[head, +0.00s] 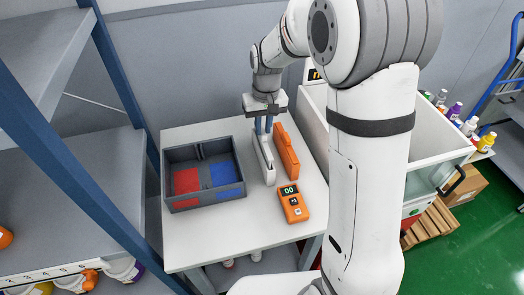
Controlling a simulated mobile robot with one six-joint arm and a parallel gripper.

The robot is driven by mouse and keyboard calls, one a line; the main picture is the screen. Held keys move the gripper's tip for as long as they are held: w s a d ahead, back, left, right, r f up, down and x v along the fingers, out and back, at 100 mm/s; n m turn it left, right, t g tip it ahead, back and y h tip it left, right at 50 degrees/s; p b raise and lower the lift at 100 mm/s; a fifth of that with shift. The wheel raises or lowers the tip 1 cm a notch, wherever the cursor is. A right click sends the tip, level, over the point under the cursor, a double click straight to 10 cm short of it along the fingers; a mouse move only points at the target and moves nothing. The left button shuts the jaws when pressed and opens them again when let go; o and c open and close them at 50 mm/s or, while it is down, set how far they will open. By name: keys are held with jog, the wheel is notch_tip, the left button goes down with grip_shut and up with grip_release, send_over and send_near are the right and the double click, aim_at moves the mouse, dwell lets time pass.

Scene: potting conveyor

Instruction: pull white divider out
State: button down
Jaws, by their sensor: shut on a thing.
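The white divider (264,162) is a thin upright panel on the white table, to the right of the grey bin. An orange divider (288,157) stands upright close to its right, roughly parallel. My gripper (264,130) points down at the upper far end of the white divider, with its fingers shut on it. The fingertips are small in the view, and the gripper partly covers the divider's far end. I cannot tell whether the divider's lower edge touches the table.
The grey bin (196,208) has red and blue floor areas. An orange handheld device (293,204) lies on the table (240,232) near the dividers. A blue-framed shelf (75,165) is at left; a large white-walled container (440,160) is at right.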

jog(key=shift+r+p, duration=1.5)
jog(key=shift+r, duration=0.85)
jog(key=shift+r, duration=0.15)
jog(key=shift+r+p, duration=1.05)
jog(key=shift+r, duration=0.3)
notch_tip(320, 180, up, 7)
jog(key=p, duration=0.4)
jog(key=shift+p, duration=0.4)
jog(key=shift+f, duration=0.1)
